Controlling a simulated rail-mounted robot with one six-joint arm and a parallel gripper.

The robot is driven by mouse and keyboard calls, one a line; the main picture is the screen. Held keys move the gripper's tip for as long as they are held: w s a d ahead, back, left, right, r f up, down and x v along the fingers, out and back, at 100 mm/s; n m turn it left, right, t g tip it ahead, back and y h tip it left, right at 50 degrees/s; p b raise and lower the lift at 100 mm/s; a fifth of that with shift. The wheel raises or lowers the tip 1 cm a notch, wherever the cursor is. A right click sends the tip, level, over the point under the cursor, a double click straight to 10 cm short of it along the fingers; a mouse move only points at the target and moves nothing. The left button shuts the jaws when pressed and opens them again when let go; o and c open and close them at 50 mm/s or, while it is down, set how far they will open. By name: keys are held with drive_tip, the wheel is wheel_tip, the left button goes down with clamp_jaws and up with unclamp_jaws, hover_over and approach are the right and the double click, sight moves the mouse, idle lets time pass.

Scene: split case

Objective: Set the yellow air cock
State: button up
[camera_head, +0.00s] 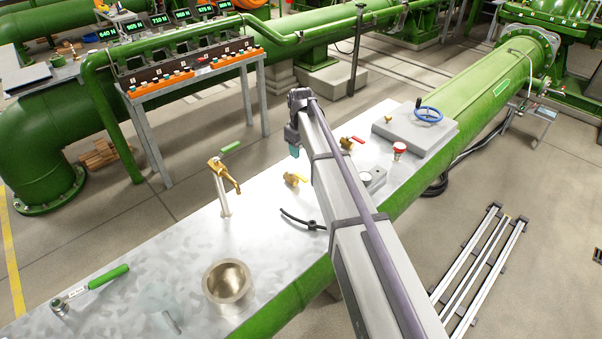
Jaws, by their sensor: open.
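The yellow air cock (295,179) is a small valve with a yellow handle on the metal bench top, left of my arm. My gripper (294,150) hangs at the far end of my arm, in the picture just above the yellow cock and apart from it. It is open and looks empty, but its fingers are small and partly hidden. How high it is above the bench is hard to tell.
A red-handled brass valve (350,142), a red knob (399,149) and a blue handwheel (429,114) are to the right. A metal cup (228,284) and a green-handled wrench (95,285) are nearer.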

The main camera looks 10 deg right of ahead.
sight(301, 176)
wheel_tip(301, 176, down, 11)
drive_tip(key=b, duration=1.1)
drive_tip(key=shift+f, duration=0.1)
drive_tip(key=shift+r, duration=0.2)
clamp_jaws()
